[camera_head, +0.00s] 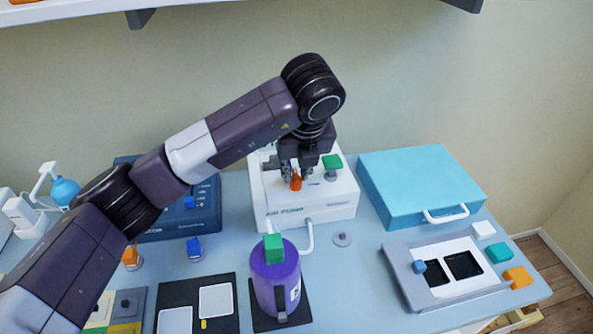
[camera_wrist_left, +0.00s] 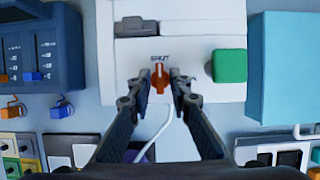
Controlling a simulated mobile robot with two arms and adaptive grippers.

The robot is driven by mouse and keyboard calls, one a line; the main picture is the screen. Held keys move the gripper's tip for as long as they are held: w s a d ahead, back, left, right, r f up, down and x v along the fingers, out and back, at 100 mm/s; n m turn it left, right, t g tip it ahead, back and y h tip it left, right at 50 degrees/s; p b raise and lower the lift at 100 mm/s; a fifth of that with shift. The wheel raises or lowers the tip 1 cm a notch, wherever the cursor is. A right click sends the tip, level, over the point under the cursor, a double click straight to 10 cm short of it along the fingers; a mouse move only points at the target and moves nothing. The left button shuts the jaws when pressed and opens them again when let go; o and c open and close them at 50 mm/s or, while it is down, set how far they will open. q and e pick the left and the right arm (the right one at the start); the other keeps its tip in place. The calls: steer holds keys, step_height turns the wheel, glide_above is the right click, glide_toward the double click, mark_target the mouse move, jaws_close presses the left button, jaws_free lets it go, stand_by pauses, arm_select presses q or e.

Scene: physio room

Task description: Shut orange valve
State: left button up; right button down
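The orange valve (camera_wrist_left: 160,80) is on the top face of a white machine (camera_wrist_left: 205,22), below printed letters that read SHUT. Its handle looks lengthwise toward those letters in the left wrist view. In the head view the orange valve (camera_head: 296,181) shows beneath my left gripper (camera_head: 294,176), and the white machine (camera_head: 335,212) stands at the back of the table. In the wrist view my left gripper (camera_wrist_left: 158,88) has its fingers apart, one on each side of the valve, with visible gaps. Contact is not seen. My right gripper is in neither view.
A green knob (camera_head: 332,162) stands right of the valve on the machine. A purple canister (camera_head: 276,275) with a green top is in front. A turquoise case (camera_head: 415,185) is at right, a dark blue panel (camera_head: 170,220) at left. A white tube runs from the machine's front.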

arm_select(q)
steer(key=shift+o, duration=0.6)
steer(key=v, duration=1.2)
